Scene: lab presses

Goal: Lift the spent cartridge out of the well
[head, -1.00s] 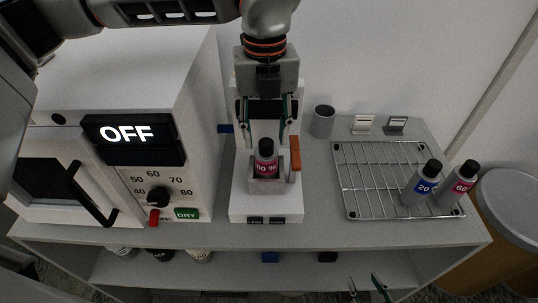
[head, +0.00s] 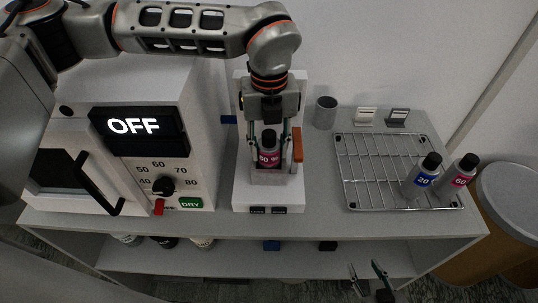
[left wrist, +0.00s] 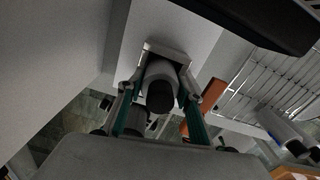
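The spent cartridge (head: 268,153), a grey bottle with a black cap and a pink label, stands upright in the well (head: 278,178) of the white press. My left gripper (head: 271,143) points down over it, with one finger on each side. In the left wrist view the cartridge (left wrist: 161,82) shows between the teal-padded fingers, with gaps beside it, so the gripper is open. The cartridge's lower part is hidden in the well. My right gripper (head: 366,266) is open and empty at the bottom edge of the head view.
An orange handle (head: 297,145) stands close to the right finger. A wire rack (head: 370,165) at right holds a blue-labelled bottle (head: 420,177) and a pink-labelled bottle (head: 460,176). A grey cup (head: 325,113) stands behind. A white oven reading OFF (head: 133,126) is at left.

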